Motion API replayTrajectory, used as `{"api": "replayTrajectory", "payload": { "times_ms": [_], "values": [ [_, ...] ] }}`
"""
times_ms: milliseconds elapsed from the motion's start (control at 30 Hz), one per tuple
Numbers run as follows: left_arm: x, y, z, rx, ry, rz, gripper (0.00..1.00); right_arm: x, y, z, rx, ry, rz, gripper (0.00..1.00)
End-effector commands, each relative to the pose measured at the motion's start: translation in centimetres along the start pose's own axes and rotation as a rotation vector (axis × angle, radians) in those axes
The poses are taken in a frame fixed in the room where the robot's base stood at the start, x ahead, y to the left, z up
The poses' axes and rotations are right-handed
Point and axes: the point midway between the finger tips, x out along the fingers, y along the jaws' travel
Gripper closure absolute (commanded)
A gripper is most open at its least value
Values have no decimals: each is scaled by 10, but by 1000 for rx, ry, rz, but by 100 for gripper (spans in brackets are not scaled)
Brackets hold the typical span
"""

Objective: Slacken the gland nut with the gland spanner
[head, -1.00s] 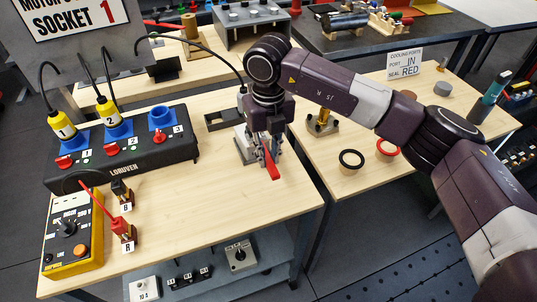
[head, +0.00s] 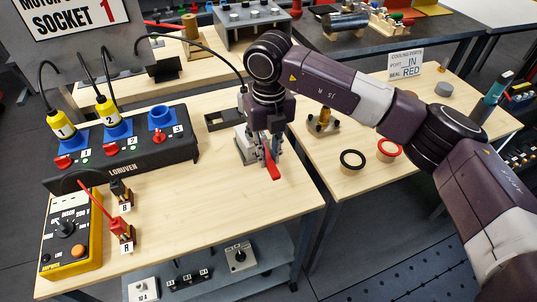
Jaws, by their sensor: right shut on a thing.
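My right gripper (head: 267,152) points down over the front right part of the light wooden table. It is shut on a red-handled tool (head: 272,169), which looks like the gland spanner. Only the red end of this tool shows clearly, sticking out toward the front. A grey metal block (head: 243,148) stands just left of the gripper, partly covered by it. A black cable (head: 222,62) runs down to a fitting behind my wrist. The gland nut cannot be made out; my gripper and wrist hide that spot. My left gripper is not in view.
A black socket box (head: 125,150) with plugs 1 and 2 stands on the left. A yellow meter (head: 70,240) and the B and R terminal posts are in front of it. The right table (head: 345,195) holds black and red rings. The table's front middle is clear.

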Motion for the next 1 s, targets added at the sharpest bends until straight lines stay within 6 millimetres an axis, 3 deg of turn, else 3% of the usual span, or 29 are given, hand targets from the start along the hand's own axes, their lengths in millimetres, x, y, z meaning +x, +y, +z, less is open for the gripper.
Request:
{"api": "replayTrajectory", "payload": {
  "times_ms": [1000],
  "values": [
    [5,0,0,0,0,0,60,0,0,15,0,-1,0,100]
  ]
}}
